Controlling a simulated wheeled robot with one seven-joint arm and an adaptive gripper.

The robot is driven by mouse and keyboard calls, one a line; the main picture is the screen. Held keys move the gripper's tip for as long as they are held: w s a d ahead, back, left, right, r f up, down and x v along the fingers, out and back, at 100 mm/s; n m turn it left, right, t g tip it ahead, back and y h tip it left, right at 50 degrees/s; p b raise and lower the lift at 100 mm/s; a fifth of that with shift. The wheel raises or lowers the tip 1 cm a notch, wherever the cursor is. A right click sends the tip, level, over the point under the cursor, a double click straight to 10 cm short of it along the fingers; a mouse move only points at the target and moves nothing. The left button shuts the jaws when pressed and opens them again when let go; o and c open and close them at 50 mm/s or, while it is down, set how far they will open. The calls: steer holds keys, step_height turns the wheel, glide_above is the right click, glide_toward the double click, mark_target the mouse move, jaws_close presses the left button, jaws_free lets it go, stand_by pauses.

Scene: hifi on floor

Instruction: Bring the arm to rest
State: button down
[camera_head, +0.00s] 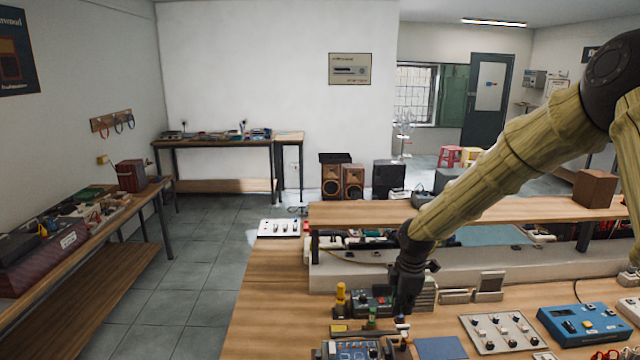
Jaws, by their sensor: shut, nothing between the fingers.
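My arm (515,165) reaches in from the right side of the head view and slopes down to the left, over the workbench. My gripper (403,312) points down at the front of the bench, just above or beside small electronic units; I cannot tell whether it touches them. Its fingers look dark and close together, with nothing seen held. The fingertips are small and partly merge with the items behind them.
The wooden workbench (265,315) carries a blue meter (585,324), a switch panel (500,332), a blue pad (441,348) and a yellow-topped bottle (341,298). A raised shelf (345,214) runs behind. Speakers (353,181) stand beyond. The tiled floor (195,290) at left is clear.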

steer(key=s+a+f+m+y+b, duration=0.1)
steer(key=s+f+m+b, duration=0.15)
steer(key=s+f, duration=0.55)
steer(key=s+a+f+m+g+b, duration=0.1)
steer(key=s+a+f+m, duration=0.2)
steer(key=f, duration=0.9)
steer(key=s+f+m+y+b, duration=0.1)
steer(key=s+f+m+b, duration=0.1)
steer(key=s+f, duration=0.65)
steer(key=s+d+f+m+b, duration=0.2)
steer(key=s+f, duration=0.3)
steer(key=s, duration=0.4)
steer(key=s+d+f+m+h+b, duration=0.1)
steer(key=s+f+m+b, duration=0.1)
steer(key=s+f+m, duration=0.3)
steer(key=s+d+f+m+h+b, duration=0.1)
steer(key=s+f, duration=0.5)
steer(key=s, duration=0.7)
steer(key=d+m+b, duration=0.1)
steer(key=m, duration=0.1)
steer(key=shift+d+f+m+b, duration=0.2)
steer(key=shift+d+m+b, duration=0.1)
steer(key=shift+m, duration=0.05)
